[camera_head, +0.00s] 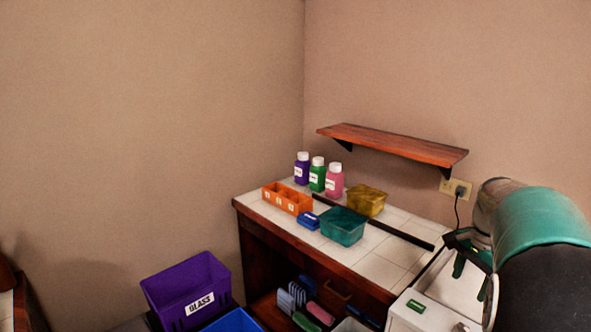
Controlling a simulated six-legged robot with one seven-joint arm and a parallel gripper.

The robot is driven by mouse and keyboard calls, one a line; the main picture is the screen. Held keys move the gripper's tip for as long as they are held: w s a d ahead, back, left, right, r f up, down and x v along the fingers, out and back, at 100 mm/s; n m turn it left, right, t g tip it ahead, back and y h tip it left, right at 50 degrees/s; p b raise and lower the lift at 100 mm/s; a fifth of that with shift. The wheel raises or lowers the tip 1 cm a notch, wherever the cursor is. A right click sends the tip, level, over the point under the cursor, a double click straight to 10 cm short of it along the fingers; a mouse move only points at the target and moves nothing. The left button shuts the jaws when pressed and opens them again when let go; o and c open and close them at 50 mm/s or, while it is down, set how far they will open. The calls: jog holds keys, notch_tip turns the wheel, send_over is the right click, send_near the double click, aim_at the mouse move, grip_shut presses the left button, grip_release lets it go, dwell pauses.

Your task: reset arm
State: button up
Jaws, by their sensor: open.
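My arm fills the lower right of the head view, with a thick teal and black link close to the camera. My gripper (471,279) seems to be the small black and green part just left of that link, with two green fingers apart and nothing seen between them. It shows over a white box-like appliance (432,312); whether it touches the appliance cannot be told. Much of the wrist is hidden behind my arm link.
A tiled counter (375,265) holds an orange divided box (287,199), several bottles, a teal tub (343,228) and a yellow tub (366,201). A wooden shelf (392,145) juts out above. A purple GLASS bin (186,290) and a blue bin (232,321) stand at lower left.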

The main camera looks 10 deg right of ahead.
jog(key=s+a+r+n+t, duration=0.2)
jog(key=s+a+n, duration=0.2)
jog(key=a, duration=0.5)
jog(key=s+a+r+n+t, duration=0.1)
jog(key=s+a+r+n, duration=0.3)
jog(key=a, duration=0.6)
jog(key=s+a+f+n+t, duration=0.2)
jog(key=s+a+f+n, duration=0.2)
jog(key=s+a+n, duration=0.3)
jog(key=shift+s+a+f+n, duration=0.15)
jog(key=shift+s+a+n, duration=0.15)
jog(key=shift+s+a, duration=0.65)
